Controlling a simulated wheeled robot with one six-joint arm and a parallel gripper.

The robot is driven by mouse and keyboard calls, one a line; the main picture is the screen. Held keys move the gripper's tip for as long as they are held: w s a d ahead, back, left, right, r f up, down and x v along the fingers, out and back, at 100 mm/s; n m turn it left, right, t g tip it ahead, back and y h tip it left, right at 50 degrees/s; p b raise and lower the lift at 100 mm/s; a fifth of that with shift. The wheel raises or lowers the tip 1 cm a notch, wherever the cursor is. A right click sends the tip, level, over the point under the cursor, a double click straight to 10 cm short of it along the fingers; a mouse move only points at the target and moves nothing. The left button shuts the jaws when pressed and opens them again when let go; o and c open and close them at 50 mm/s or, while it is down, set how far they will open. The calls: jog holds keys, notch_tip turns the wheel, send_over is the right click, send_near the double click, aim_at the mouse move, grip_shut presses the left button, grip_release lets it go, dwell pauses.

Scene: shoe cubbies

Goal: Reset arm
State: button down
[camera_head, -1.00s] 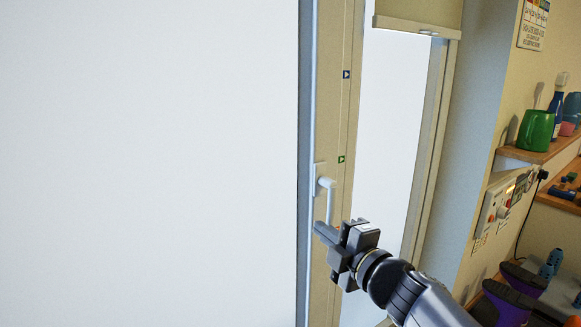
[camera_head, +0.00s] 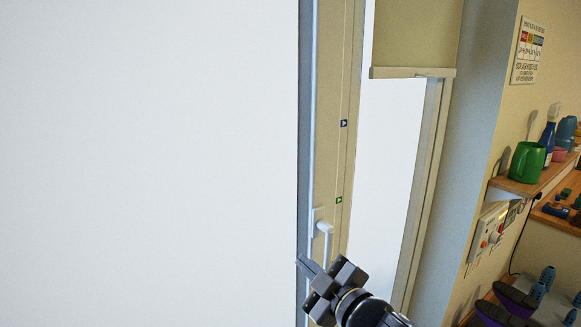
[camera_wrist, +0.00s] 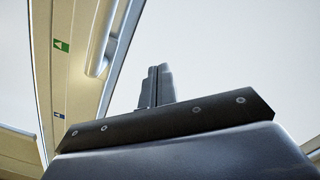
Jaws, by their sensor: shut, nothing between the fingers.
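My gripper (camera_head: 306,266) is in the lower middle of the head view, just below and left of the white window handle (camera_head: 325,239). Its fingers point up and left, toward the window frame. In the wrist view my gripper (camera_wrist: 156,73) has its two fingers pressed together with nothing between them. From these views I cannot tell whether the fingertips touch the frame. The arm behind the gripper runs off the bottom edge of the head view.
A tan window frame (camera_head: 330,150) stands beside a large white panel (camera_head: 150,160). At right, a wooden shelf (camera_head: 530,185) holds a green mug (camera_head: 526,162) and bottles. Purple shoes (camera_head: 514,298) sit lower right. A poster (camera_head: 528,50) hangs on the wall.

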jog(key=r+m+p, duration=0.2)
jog(key=p, duration=0.1)
jog(key=shift+s+a+m+p, duration=0.15)
jog(key=shift+a+m+p, duration=0.1)
jog(key=shift+m+p, duration=0.05)
jog(key=shift+f, duration=0.15)
dwell(0.3)
